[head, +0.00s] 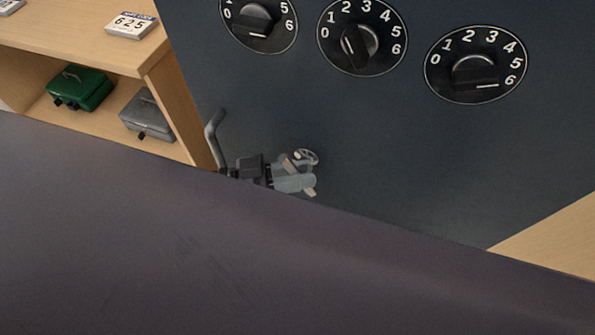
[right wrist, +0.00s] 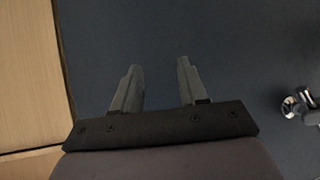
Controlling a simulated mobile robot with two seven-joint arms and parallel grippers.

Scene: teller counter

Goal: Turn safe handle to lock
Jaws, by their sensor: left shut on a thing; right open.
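The dark blue-grey safe door (head: 400,150) fills much of the head view. The safe handle (head: 308,157), a small chrome piece, sits low on the door, and the gripper partly hides it. My left gripper (head: 303,177) is shut on the handle. Part of the handle also shows at the right edge of the right wrist view (right wrist: 291,105). My right gripper (right wrist: 158,68) is open and empty, pointing at the plain door to the left of the handle. How far the handle is turned cannot be told.
Three black number dials (head: 361,38) line the upper door. A curved dark bar (head: 213,140) stands left of my left gripper. A wooden shelf (head: 110,40) at left holds a green box (head: 82,88), a grey box (head: 147,115) and a "625" calendar (head: 131,25).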

